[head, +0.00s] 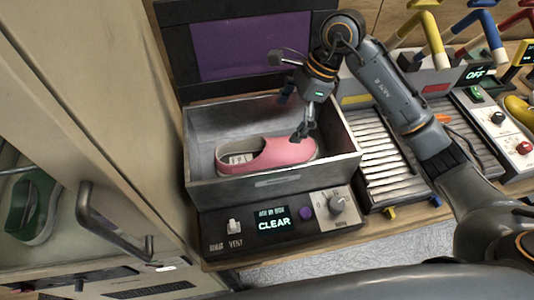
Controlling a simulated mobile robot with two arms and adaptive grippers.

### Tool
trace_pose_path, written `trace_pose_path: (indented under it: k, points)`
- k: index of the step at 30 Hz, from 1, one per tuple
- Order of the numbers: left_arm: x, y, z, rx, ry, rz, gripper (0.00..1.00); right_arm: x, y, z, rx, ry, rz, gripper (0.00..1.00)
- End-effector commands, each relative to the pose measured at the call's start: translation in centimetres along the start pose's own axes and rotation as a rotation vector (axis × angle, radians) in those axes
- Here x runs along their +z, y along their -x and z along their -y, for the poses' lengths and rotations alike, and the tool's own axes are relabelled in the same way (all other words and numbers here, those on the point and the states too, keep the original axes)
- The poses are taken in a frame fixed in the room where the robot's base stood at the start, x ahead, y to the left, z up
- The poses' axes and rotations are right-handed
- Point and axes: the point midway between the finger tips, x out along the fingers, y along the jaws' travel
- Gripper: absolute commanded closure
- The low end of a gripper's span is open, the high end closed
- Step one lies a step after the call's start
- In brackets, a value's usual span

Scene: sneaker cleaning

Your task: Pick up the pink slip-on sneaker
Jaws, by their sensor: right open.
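The pink slip-on sneaker (283,154) lies in an open grey metal box (270,186), its toe to the right and its opening to the left. My right gripper (300,134) reaches down into the box over the toe end of the sneaker. Its fingers are open, with the tips at or just above the pink upper; I cannot tell whether they touch it. My left gripper is not in view.
The box has a raised lid with a purple panel (240,45) and a front control panel reading CLEAR (274,224). A cabinet with a handle (110,225) and a green shoe (32,208) stands left. A slatted rack (380,160) is right of the box.

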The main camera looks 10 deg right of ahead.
Motion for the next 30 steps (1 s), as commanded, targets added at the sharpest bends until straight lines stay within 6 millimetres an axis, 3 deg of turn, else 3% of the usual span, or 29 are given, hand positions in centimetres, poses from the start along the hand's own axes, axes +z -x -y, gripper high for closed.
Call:
trace_pose_path:
  k: [2, 5, 15, 23, 30]
  points:
    - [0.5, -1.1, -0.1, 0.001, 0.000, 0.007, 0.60, -0.4, -1.0, 0.0, 0.000, 0.000, -0.001, 0.00]
    - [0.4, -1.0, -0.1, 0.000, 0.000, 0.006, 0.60, -0.4, -1.5, 0.0, 0.002, 0.000, 0.000, 0.00]
    - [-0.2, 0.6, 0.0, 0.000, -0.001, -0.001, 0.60, -0.2, -7.4, -0.1, 0.006, -0.002, 0.002, 0.00]
    - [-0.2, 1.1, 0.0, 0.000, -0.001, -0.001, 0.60, -0.2, -9.7, -0.1, 0.002, -0.001, 0.001, 0.00]
    - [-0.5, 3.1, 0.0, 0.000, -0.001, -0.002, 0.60, 0.3, -12.8, -0.6, 0.005, -0.003, 0.003, 0.00]
